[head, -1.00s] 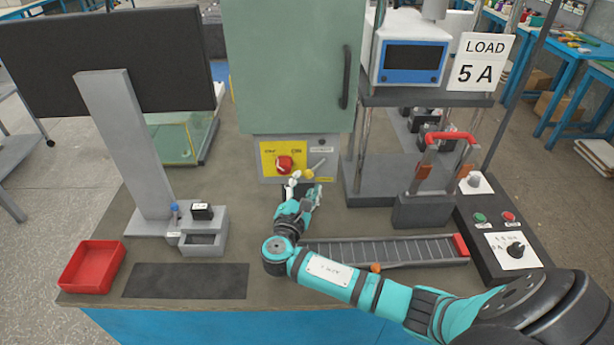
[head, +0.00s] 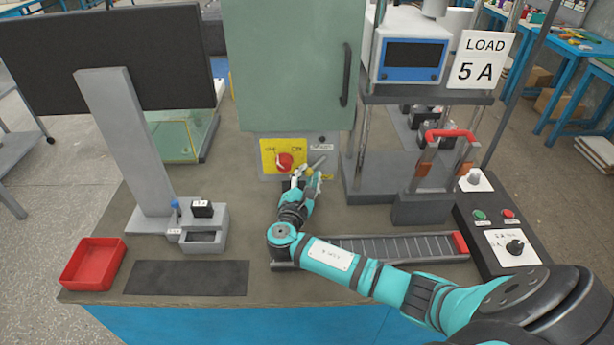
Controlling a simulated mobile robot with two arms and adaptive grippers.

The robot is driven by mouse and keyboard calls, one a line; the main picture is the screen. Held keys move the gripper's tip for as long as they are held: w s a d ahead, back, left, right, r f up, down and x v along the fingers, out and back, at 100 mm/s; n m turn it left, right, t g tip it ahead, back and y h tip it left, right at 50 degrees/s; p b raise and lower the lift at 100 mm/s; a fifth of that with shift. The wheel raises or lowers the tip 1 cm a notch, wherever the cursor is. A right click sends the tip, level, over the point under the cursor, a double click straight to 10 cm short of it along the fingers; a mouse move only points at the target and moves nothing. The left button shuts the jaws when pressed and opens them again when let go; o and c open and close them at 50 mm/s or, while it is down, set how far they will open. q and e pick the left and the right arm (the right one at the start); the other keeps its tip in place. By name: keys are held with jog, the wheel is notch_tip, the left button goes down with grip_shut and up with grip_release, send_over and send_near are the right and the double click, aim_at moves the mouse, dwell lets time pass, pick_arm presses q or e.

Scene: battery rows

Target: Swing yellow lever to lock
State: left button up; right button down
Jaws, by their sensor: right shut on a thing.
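The yellow lever (head: 309,171) sits low on the front of the green cabinet (head: 290,70), just right of the yellow plate with the red rotary switch (head: 285,161). Its yellow knob shows at the fingers, and a grey bar slants up and right beside it. My right gripper (head: 304,179) is at the lever and shut on it. The fingers and wrist hide part of the lever and the panel below it. My left gripper is not in view.
A slotted grey rail (head: 400,248) lies behind my right forearm. A clamp fixture with a red handle (head: 450,134) and a control box (head: 505,242) stand to the right. A red tray (head: 92,264) and dark mat (head: 186,278) lie at the left front.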

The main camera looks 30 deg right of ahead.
jog(key=shift+w+a+r+m+y, duration=0.15)
jog(key=shift+r+m, duration=0.15)
jog(key=shift+m, duration=0.3)
jog(key=shift+a+r+m+y, duration=0.15)
jog(key=shift+r+m, duration=0.15)
jog(key=shift+m, duration=0.3)
jog(key=c, duration=1.1)
grip_release()
jog(key=shift+o, duration=0.2)
jog(key=v, duration=1.2)
jog(key=shift+r, duration=0.1)
